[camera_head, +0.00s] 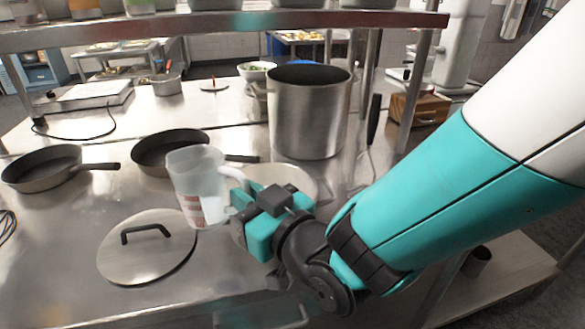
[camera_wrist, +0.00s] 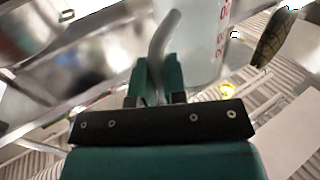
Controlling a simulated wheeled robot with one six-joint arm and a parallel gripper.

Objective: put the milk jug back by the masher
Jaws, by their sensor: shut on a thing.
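The milk jug (camera_head: 196,184) is a clear, whitish jug with red markings, held up over the steel counter and slightly tilted. My gripper (camera_head: 240,213) is shut on its handle, to the right of the jug body. In the wrist view, the jug (camera_wrist: 200,45) fills the upper middle, and its handle runs down between the fingers of my gripper (camera_wrist: 157,82). A tool with a long black handle (camera_head: 374,118) stands right of the big pot. It may be the masher, but its lower end is not clear.
A tall steel pot (camera_head: 309,115) stands behind my gripper, with a round pale thing (camera_head: 292,178) before it. Frying pans (camera_head: 45,172) and (camera_head: 160,151) are left of the jug. A pot lid (camera_head: 148,250) lies nearer. A shelf (camera_head: 160,33) crosses above the counter.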

